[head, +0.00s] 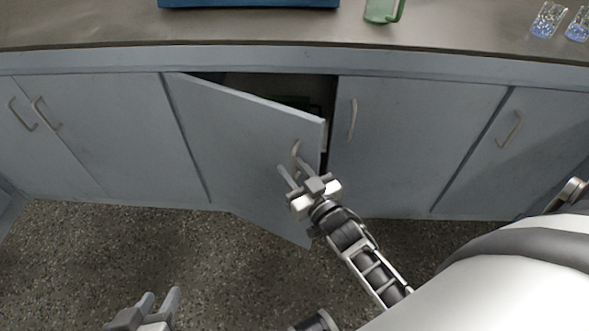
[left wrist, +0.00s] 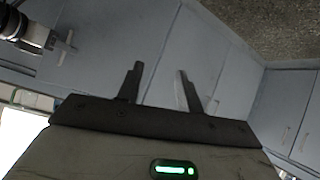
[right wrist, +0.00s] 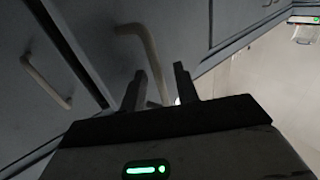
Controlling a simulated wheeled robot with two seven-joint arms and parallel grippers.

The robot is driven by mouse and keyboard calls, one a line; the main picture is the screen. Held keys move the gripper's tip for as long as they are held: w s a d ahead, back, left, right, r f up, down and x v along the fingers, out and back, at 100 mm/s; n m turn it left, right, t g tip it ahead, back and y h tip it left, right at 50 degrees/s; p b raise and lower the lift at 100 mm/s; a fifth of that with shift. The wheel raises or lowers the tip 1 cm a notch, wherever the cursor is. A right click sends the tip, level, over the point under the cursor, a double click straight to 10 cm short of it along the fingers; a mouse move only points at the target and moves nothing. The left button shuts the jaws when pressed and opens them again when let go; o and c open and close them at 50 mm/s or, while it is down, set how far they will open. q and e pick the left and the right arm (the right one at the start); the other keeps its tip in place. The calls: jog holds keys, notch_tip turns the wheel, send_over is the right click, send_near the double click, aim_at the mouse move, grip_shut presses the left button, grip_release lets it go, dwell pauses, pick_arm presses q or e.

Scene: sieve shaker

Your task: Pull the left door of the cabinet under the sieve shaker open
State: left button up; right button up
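The left cabinet door (head: 240,125) is grey and stands partly open. Its right edge is swung out towards me, and the dark inside (head: 280,88) shows above it. Its bar handle (head: 296,150) is near the free edge. My right gripper (head: 294,172) is at this handle. In the right wrist view the handle (right wrist: 150,45) reaches down between the two fingers (right wrist: 160,85), which stand apart with visible space. Contact cannot be told. My left gripper (head: 158,302) is low at the left, away from the doors, with its fingers (left wrist: 158,78) apart and empty.
The closed right door (head: 410,140) with its handle (head: 352,118) adjoins the opening. More closed doors stand to either side. On the counter (head: 430,30) are a blue base (head: 250,3), a green item (head: 382,10) and glass beakers (head: 547,20). The speckled floor (head: 200,250) below is clear.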

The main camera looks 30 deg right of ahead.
jog(key=shift+s, duration=0.15)
